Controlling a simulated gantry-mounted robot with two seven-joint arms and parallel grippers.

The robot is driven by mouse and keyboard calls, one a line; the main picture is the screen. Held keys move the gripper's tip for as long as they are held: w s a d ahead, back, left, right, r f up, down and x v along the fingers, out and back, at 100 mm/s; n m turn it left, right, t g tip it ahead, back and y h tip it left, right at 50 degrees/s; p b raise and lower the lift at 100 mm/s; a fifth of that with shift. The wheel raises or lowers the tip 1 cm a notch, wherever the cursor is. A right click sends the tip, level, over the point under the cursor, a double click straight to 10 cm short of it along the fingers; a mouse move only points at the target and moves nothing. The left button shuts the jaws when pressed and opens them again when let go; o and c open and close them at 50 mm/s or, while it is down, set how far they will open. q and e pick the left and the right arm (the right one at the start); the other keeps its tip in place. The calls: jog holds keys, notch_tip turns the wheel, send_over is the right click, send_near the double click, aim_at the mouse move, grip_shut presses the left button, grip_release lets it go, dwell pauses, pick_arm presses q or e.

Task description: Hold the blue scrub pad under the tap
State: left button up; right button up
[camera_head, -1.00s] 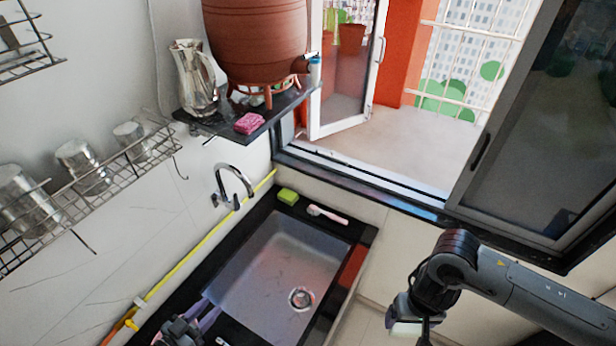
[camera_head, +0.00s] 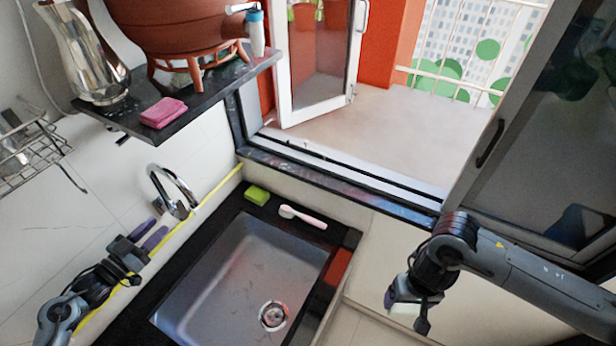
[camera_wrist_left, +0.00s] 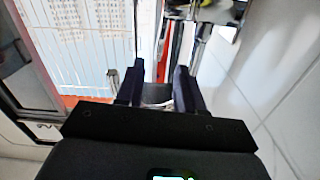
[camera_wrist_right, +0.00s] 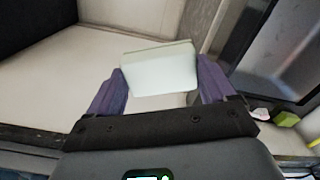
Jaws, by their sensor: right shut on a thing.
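The silver tap (camera_head: 172,188) curves out from the wall above the sink's left edge. My left gripper (camera_head: 158,230) is beside and just below the tap, fingers open and apart. In the left wrist view a shiny metal part shows between its fingers (camera_wrist_left: 160,78); I cannot tell whether they touch it. My right gripper (camera_head: 408,303) is to the right of the sink, shut on the scrub pad (camera_wrist_right: 160,70). The pad looks pale, almost white, in the right wrist view, where both purple fingers flank it. The pad is well away from the tap.
The grey sink (camera_head: 235,275) has a black rim. A green sponge (camera_head: 257,195) and a pink-white brush (camera_head: 303,217) lie on its back rim. Above, a dark shelf (camera_head: 205,95) holds a pink sponge (camera_head: 163,112), metal jug (camera_head: 85,50) and clay pot (camera_head: 185,25).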

aim_at(179, 209)
pick_arm(q)
jog(key=x, duration=1.2)
jog(key=shift+s+r, duration=0.1)
jog(key=shift+c, duration=0.3)
grip_shut()
